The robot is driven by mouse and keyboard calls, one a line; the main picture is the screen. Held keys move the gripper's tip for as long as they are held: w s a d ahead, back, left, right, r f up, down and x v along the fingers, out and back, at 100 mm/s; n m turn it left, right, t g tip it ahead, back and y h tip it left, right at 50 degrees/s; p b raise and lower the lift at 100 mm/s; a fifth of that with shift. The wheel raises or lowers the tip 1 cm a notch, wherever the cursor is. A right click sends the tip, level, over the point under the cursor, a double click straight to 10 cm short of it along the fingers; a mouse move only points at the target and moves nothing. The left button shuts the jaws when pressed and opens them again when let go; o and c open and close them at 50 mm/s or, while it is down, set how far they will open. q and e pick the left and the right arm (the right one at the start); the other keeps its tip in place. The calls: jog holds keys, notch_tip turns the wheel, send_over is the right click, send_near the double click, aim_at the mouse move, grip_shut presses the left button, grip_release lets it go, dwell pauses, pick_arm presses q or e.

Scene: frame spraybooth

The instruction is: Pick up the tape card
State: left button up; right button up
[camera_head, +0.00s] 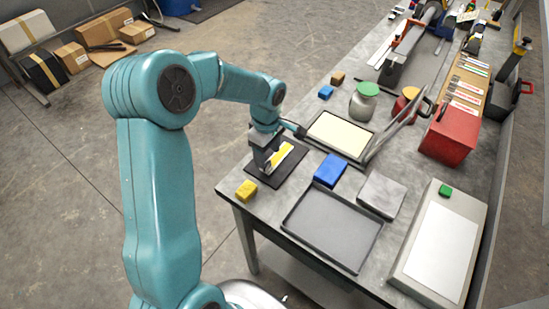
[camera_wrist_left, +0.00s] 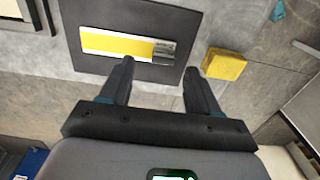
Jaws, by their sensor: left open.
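The tape card, a flat yellow and white strip (camera_wrist_left: 108,43), lies on a dark square mat (camera_wrist_left: 172,20) in the left wrist view. A small grey metallic piece (camera_wrist_left: 164,52) sits at its right end. In the head view the card (camera_head: 284,152) shows yellow and white on the dark mat (camera_head: 290,170) near the bench's left edge, partly hidden by my left gripper. My left gripper (camera_wrist_left: 160,66) is open. In the wrist view its fingertips appear just below the card's right end, with nothing between them. My right gripper is not in view.
A yellow block (camera_head: 246,190) sits near the bench corner. A blue block (camera_head: 331,170), an empty dark tray (camera_head: 350,262) and a grey cloth-like square (camera_head: 381,194) lie right of the mat. A framed cream panel (camera_head: 340,134) is behind it.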

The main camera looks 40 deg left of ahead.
aim_at(267, 164)
pick_arm(q)
jog(key=f, duration=0.1)
jog(key=f+p, duration=0.1)
jog(key=f, duration=0.1)
jog(key=shift+s+d+f, duration=0.1)
jog(key=shift+s+f, duration=0.2)
jog(key=shift+s, duration=0.05)
jog(key=shift+w+f, duration=0.15)
jog(key=shift+f, duration=0.1)
jog(key=c, duration=1.1)
jog(key=shift+r, duration=0.1)
jog(key=shift+r, duration=0.45)
jog(key=shift+r+b, duration=0.85)
jog(key=shift+r, duration=8.7)
